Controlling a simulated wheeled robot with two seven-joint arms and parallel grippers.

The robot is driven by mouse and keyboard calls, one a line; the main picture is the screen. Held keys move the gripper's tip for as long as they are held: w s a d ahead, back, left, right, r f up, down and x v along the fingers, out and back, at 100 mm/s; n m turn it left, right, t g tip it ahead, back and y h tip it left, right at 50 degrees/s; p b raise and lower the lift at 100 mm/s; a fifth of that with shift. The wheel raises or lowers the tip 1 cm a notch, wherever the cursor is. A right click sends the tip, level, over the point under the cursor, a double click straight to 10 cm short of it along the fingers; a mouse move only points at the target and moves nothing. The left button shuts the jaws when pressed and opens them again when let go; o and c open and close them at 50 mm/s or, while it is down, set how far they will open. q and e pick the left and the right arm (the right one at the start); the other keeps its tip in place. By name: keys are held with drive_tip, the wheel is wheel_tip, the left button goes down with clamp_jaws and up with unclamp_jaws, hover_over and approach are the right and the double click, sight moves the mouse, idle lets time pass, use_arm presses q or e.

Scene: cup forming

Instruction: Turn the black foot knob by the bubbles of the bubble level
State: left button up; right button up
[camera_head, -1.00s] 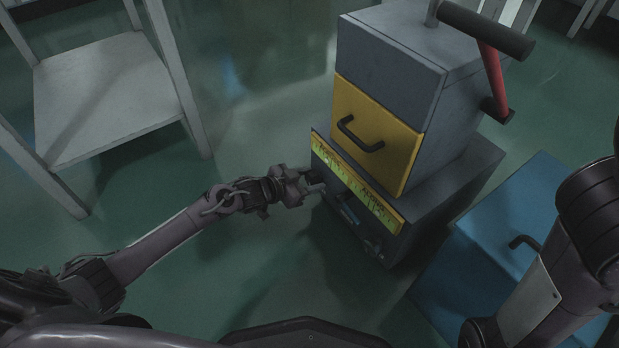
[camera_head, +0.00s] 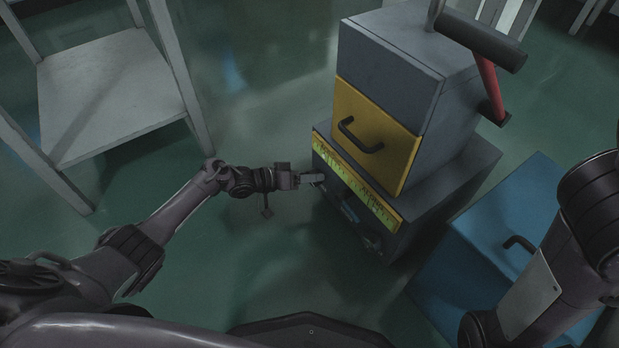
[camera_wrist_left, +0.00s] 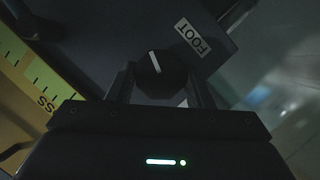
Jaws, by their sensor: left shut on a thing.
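The black foot knob (camera_wrist_left: 158,72) has a white pointer line and sits beside a white label reading FOOT (camera_wrist_left: 193,38) in the left wrist view. My left gripper (camera_wrist_left: 160,82) is shut on this knob, one finger on each side of it. In the head view my left gripper (camera_head: 318,180) reaches the left end of the machine's dark base (camera_head: 380,238) and hides the knob. A small bluish tube (camera_head: 348,212) shows on the base's front; I cannot make out any bubbles in it. My right gripper is out of view.
A yellow-green scale strip (camera_head: 384,208) runs above the base front, below a yellow drawer (camera_head: 376,140) with a black handle. A blue box (camera_head: 470,262) stands right of the machine. Floor is clear between.

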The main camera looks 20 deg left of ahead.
use_arm(q)
drive_tip(key=shift+f+n+h+b, duration=0.1)
drive_tip(key=shift+n+h+b, duration=0.25)
drive_tip(key=shift+n, duration=0.25)
drive_tip(key=o, duration=1)
drive_tip(key=shift+a, duration=0.1)
